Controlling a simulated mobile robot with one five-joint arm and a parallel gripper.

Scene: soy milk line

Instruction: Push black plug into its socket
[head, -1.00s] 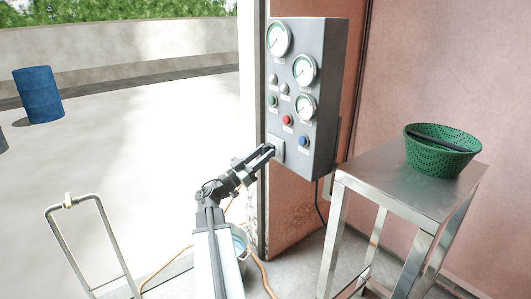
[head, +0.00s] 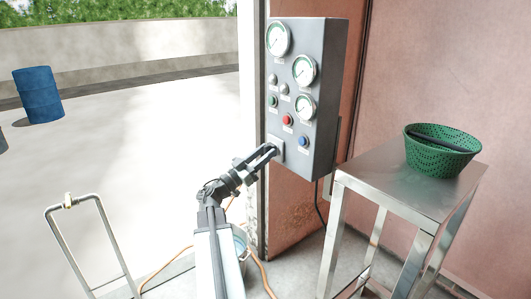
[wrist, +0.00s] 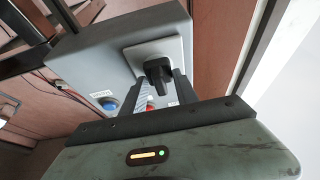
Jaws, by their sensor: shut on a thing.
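The black plug (wrist: 157,70) is at the face of the pale socket plate (wrist: 143,50) in the wrist view. My gripper (wrist: 163,84) is shut on the plug, with its fingers reaching up to the plate. In the head view my gripper (head: 272,149) meets the socket plate (head: 280,153) low on the left of the grey control box (head: 319,130). The plug is hard to make out there. The socket holes are hidden behind the plug, and I cannot tell how deep it sits.
The box carries gauges and a red button (head: 287,120) and blue button (head: 304,141) close to my gripper. A steel table (head: 400,185) with a green basket (head: 440,155) stands to the right. A blue drum (head: 38,95) stands far left on open floor.

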